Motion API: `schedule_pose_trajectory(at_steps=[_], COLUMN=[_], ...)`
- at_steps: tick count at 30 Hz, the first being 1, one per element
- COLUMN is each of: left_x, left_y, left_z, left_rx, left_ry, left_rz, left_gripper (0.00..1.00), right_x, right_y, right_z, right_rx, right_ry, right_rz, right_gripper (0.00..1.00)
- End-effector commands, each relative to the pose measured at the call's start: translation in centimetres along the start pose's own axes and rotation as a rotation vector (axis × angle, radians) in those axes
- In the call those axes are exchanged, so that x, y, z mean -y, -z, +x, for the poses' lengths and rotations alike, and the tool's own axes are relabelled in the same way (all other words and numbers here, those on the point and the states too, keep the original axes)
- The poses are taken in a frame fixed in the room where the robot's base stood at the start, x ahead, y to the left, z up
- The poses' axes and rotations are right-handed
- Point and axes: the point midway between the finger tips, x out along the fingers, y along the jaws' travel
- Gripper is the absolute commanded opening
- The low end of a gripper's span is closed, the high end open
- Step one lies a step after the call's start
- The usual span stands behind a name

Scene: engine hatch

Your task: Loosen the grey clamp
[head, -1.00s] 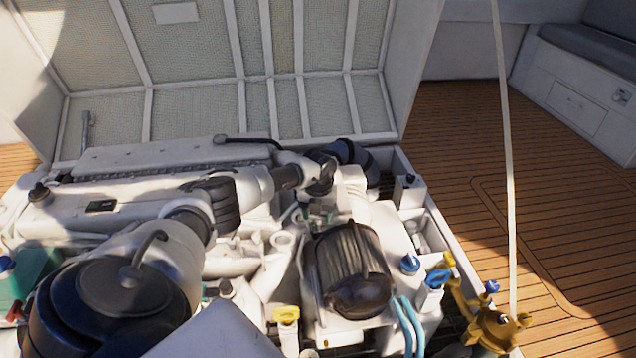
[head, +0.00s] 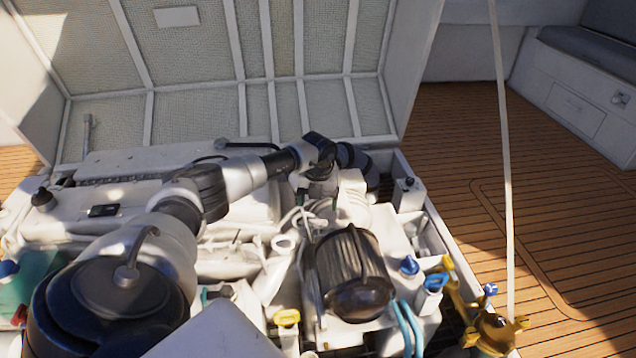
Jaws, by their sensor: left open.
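My left arm reaches in from the left over the white engine (head: 240,262). Its dark wrist is bent downward near the back right of the engine. My left gripper (head: 304,198) hangs below this wrist, small and partly lost among the pale engine parts. It is open, with nothing seen between its fingers. A black hose (head: 354,158) lies just right of the wrist. I cannot pick out the grey clamp for certain; it is too small or hidden behind the wrist and engine parts. My right gripper is not in view.
A dark ribbed cylinder (head: 350,272) stands in front of the gripper. Blue and yellow caps, teal hoses (head: 408,325) and a brass fitting (head: 492,332) lie to the right. The raised hatch lid (head: 200,120) stands behind. The wooden deck (head: 560,230) at right is clear.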

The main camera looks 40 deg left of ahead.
Motion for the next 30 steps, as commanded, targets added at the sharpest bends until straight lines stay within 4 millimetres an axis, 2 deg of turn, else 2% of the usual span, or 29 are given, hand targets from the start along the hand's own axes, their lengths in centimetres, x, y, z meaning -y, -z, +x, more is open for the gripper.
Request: schedule_pose_trajectory(at_steps=[1, 3, 9, 27, 30], left_x=[0.0, 0.0, 0.0, 0.1, 1.4], left_y=[-0.1, -0.1, -0.1, 0.0, 0.5], left_z=[-1.3, -2.3, -4.0, -4.0, -3.4], left_rx=[0.003, 0.003, 0.001, 0.001, 0.001], left_ry=[0.001, 0.001, 0.0, 0.002, 0.041], left_rz=[0.0, 0.0, -0.001, 0.0, 0.022], left_gripper=[0.83, 0.83, 0.83, 0.83, 0.83], right_x=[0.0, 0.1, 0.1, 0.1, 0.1], right_y=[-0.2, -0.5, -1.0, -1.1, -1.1], right_z=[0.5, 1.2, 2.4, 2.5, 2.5], right_rx=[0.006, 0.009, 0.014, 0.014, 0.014], right_ry=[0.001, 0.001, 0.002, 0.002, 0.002], right_rz=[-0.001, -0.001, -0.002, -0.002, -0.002], right_gripper=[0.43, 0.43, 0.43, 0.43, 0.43])
